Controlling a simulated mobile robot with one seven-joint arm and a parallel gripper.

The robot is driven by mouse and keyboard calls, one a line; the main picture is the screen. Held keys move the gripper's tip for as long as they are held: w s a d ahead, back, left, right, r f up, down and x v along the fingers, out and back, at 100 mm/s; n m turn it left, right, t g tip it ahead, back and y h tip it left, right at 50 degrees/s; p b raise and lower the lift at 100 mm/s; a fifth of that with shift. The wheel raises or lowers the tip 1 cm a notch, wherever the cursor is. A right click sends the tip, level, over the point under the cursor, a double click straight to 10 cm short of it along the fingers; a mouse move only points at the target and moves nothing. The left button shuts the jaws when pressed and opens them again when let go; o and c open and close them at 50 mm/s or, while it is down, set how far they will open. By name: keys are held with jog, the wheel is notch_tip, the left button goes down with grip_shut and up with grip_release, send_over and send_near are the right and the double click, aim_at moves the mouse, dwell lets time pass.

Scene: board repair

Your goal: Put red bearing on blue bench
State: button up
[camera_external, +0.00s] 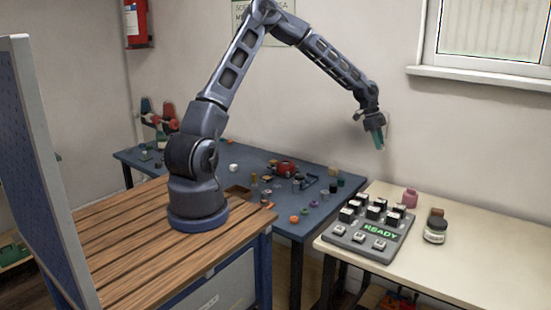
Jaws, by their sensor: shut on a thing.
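My gripper (373,120) hangs in the air at the end of the outstretched arm, above the gap between the blue bench and the cream table. It is shut on a slim teal-green piece (378,139) that points downward. The blue bench (220,154) stands along the back wall with many small parts on it. A red item (286,168) lies near its middle, and an orange-red round part (294,219) lies near its front edge beside another small orange part. At this size I cannot tell which, if any, is the red bearing.
My arm stands on a wooden-topped bench (130,245). A blue pegboard (35,180) rises at left.

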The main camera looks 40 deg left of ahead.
jog(key=s+a+m, duration=0.1)
jog(key=s+a, duration=0.1)
jog(key=a, duration=0.8)
jog(key=s+a, duration=0.2)
jog(key=a, duration=0.8)
jog(key=m+g, duration=0.1)
jog(key=m, duration=0.1)
send_over(287, 183)
jog(key=a, duration=0.1)
notch_tip(287, 183, down, 20)
jog(key=shift+s+a+r, duration=0.1)
jog(key=shift+s+a, duration=0.05)
jog(key=o, duration=0.5)
jog(key=shift+f, duration=0.2)
jog(key=o, duration=0.5)
jog(key=shift+c, duration=0.2)
jog(key=shift+r, duration=0.2)
